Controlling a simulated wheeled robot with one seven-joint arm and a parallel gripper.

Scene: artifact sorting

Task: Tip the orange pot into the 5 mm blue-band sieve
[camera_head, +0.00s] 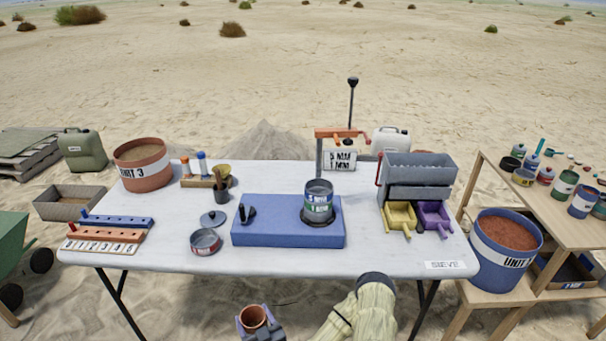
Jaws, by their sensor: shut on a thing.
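The orange pot (253,317) is at the bottom of the view, mouth upward and roughly upright. My gripper (252,325) is shut on it, in front of the table's near edge; the fingers are partly cut off by the frame. What the pot holds is hard to tell. The 5 mm blue-band sieve (319,190) is the top of a stack on the blue shaker base (270,236), right of the table's middle. A green-band 1 mm sieve (319,211) sits under it. The pot is apart from the sieve, nearer me and to its left.
A red-band pan (206,242) and a lid (213,219) lie left of the shaker. A grey splitter (418,178) with yellow (398,217) and purple (434,218) trays stands right. Tall frame (350,135) stands behind the stack.

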